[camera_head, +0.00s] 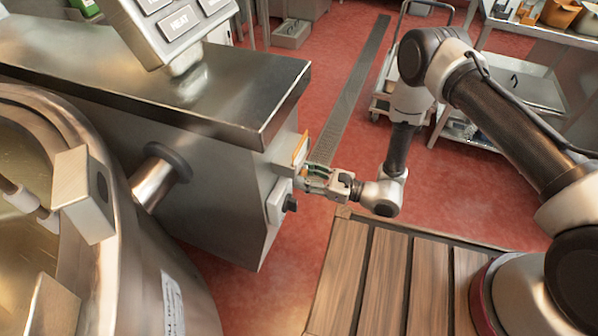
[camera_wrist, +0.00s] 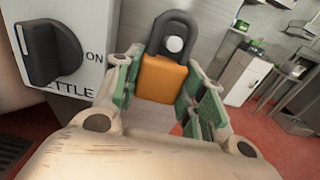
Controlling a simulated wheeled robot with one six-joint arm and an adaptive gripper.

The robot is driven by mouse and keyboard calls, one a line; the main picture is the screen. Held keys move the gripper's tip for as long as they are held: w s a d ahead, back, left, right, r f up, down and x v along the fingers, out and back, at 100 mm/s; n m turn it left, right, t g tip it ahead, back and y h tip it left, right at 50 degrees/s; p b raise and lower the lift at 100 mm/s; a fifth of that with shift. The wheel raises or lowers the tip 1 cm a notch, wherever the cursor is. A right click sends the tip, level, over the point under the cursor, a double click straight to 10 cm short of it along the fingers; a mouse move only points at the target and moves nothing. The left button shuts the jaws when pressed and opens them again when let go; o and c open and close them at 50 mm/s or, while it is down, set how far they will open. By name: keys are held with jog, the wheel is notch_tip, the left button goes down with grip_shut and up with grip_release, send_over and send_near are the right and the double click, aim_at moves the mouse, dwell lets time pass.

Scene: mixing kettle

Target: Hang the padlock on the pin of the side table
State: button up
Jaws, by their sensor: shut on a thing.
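The padlock (camera_wrist: 163,80) has an orange body and a dark shackle; in the wrist view it sits between my fingers, shackle pointing up and away. A pale round pin end (camera_wrist: 174,45) shows inside the shackle's loop. I cannot tell whether the pin passes through the loop or is only lined up with it. In the head view the padlock is a thin orange shape (camera_head: 300,147) close to the side face of the steel side table (camera_head: 225,190). My gripper (camera_head: 313,177) is shut on the padlock's body, with green-padded fingers (camera_wrist: 160,92) on both sides.
A dark rotary switch (camera_wrist: 52,52) marked ON is beside my gripper, also seen on the table's side (camera_head: 290,203). The kettle (camera_head: 130,240) stands at the left. A wooden slatted platform (camera_head: 385,275) lies below. Red floor is open behind, with a trolley (camera_head: 400,105) farther back.

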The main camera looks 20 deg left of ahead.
aim_at(305, 175)
jog(key=shift+s+d, duration=0.2)
jog(key=shift+d, duration=2.4)
